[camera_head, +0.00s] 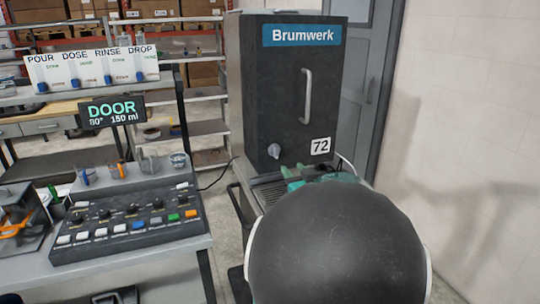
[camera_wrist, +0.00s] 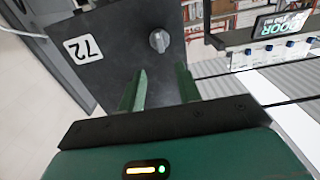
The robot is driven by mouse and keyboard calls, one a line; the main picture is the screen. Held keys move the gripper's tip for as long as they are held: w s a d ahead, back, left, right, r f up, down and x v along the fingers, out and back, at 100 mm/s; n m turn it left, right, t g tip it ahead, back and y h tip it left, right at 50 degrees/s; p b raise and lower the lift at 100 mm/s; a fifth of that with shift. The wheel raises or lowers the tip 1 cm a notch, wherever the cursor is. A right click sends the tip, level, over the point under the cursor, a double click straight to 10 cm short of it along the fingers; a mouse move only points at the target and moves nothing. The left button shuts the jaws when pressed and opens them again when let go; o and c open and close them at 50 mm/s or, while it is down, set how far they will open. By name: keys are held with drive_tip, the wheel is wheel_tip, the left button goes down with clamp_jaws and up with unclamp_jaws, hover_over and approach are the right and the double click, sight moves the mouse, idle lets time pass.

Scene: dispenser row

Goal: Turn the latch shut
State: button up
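The latch knob (camera_head: 274,151) is a small grey round knob low on the dark door of the Brumwerk cabinet (camera_head: 258,90). It also shows in the wrist view (camera_wrist: 160,41), just beyond my fingertips. The door looks closed against the cabinet, with a vertical handle (camera_head: 306,96) above and right of the knob. My gripper (camera_wrist: 160,78) has its two green fingers apart, with nothing between them. It points toward the door and is apart from the knob. In the head view my dark arm hides most of my gripper (camera_head: 296,176).
A control panel (camera_head: 130,224) with several buttons and knobs lies on the table at left. A DOOR display (camera_head: 111,111) and a labelled rack (camera_head: 92,69) stand behind it. A grated shelf (camera_head: 268,190) sits below the cabinet door. A white wall is at right.

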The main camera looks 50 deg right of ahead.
sight(277, 152)
drive_tip(key=x, duration=1.1)
drive_tip(key=shift+c, duration=0.2)
clamp_jaws()
